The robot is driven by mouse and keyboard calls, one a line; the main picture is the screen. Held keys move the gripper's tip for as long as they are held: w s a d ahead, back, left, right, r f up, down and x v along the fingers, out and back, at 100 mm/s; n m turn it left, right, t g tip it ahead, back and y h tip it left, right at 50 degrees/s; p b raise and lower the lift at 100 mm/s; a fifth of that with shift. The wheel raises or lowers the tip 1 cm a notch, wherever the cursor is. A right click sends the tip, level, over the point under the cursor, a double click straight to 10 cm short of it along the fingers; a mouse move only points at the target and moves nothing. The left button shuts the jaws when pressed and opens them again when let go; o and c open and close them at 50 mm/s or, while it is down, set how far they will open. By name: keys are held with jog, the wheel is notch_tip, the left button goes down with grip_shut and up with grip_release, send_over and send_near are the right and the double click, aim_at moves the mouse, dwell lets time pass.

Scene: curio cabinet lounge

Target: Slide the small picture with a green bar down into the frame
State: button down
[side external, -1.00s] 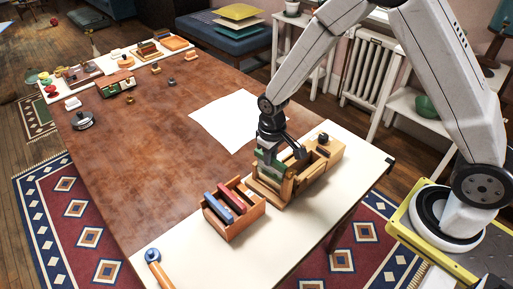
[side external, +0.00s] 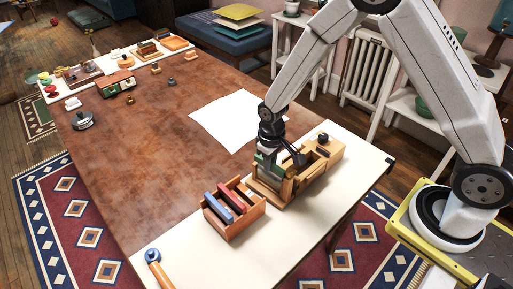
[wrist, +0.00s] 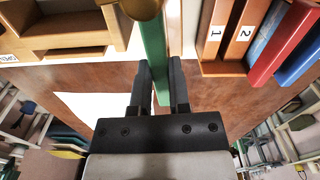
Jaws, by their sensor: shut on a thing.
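The small picture with a green bar is in my gripper (wrist: 159,90); its green edge (wrist: 153,45) stands between the two fingers in the wrist view. In the side view my gripper (side external: 268,160) points down over the wooden frame (side external: 268,194), and a little of the green (side external: 260,158) shows beside the fingers. The picture's lower part is hidden by the frame and the gripper, so I cannot tell how deep it sits.
Beside the frame stands a wooden box with open compartments (side external: 318,152), also in the wrist view (wrist: 65,22). On the other side is a wooden rack (side external: 232,228) with blue and red slabs. A white sheet (side external: 225,118) lies on the brown tabletop.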

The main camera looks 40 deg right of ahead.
jog(key=shift+f, duration=0.7)
dwell(0.6)
jog(key=c, duration=0.5)
grip_release()
jog(key=shift+r, duration=0.2)
jog(key=shift+r, duration=3.7)
jog(key=shift+s+d+r, duration=0.2)
jog(key=shift+s+r, duration=0.1)
jog(key=s+d+r+t, duration=0.1)
jog(key=s+d+r, duration=0.1)
jog(key=s, duration=0.4)
jog(key=s+d+r+m+t, duration=0.1)
jog(key=s+d+r, duration=0.1)
jog(key=s+r, duration=0.2)
jog(key=shift+s+d+t, duration=0.3)
jog(key=shift+s+d, duration=0.1)
jog(key=shift+s, duration=0.55)
